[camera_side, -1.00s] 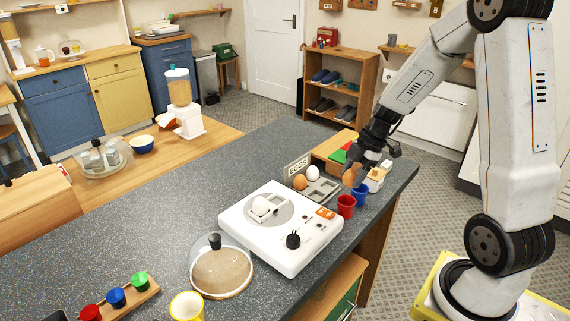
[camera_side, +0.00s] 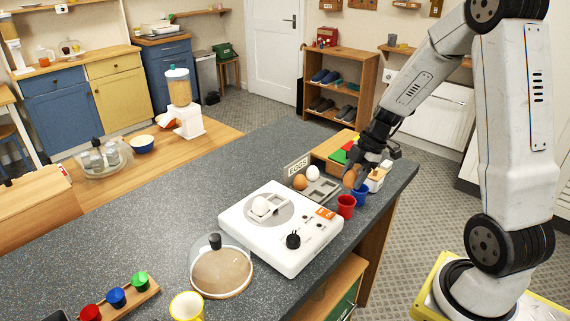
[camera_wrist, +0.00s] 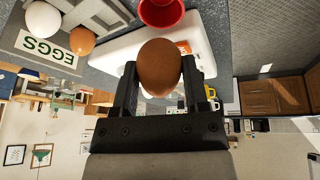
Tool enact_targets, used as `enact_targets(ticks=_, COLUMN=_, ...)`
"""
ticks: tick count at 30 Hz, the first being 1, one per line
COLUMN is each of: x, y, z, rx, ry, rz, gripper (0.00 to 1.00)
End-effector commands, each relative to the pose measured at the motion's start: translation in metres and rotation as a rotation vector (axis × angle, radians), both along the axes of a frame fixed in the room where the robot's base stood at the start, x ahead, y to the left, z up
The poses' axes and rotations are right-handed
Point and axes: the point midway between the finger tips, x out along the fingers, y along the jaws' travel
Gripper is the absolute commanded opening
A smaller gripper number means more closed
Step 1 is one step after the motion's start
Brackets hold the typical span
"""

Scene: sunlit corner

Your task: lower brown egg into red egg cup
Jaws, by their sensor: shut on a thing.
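My gripper (camera_side: 357,182) is shut on a brown egg (camera_wrist: 159,67), which sits between its two fingers in the wrist view. In the side view the held brown egg (camera_side: 349,178) is above the counter, close to the red egg cup (camera_side: 346,206) and the blue egg cup (camera_side: 360,195). The red cup stands upright on the counter, and its open rim shows at the top of the wrist view (camera_wrist: 162,12). The egg is above the cups and apart from the red cup.
A grey egg tray (camera_side: 320,190) with another brown egg (camera_side: 300,182) and a white egg (camera_side: 313,173) lies left of the cups by the EGGS sign (camera_side: 297,164). A white appliance (camera_side: 265,240) stands close in front. A glass dome (camera_side: 222,268) is on the counter (camera_side: 130,215).

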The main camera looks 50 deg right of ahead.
Motion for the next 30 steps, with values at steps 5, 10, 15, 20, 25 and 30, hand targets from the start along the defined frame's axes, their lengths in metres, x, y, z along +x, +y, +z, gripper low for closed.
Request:
enact_targets(ticks=5, x=0.0, y=0.0, z=-0.005, rx=0.001, ry=0.0, rz=0.0, gripper=0.34)
enact_targets(ticks=10, x=0.0, y=0.0, z=-0.011, rx=0.001, ry=0.001, rz=0.0, gripper=0.34)
enact_targets(ticks=15, x=0.0, y=0.0, z=-0.016, rx=0.001, ry=0.001, rz=0.0, gripper=0.34)
enact_targets(ticks=20, x=0.0, y=0.0, z=-0.018, rx=0.001, ry=0.0, rz=0.0, gripper=0.34)
enact_targets(ticks=25, x=0.0, y=0.0, z=-0.018, rx=0.0, ry=0.0, rz=0.0, gripper=0.34)
enact_targets(ticks=30, x=0.0, y=0.0, z=-0.018, rx=0.0, ry=0.0, rz=0.0, gripper=0.34)
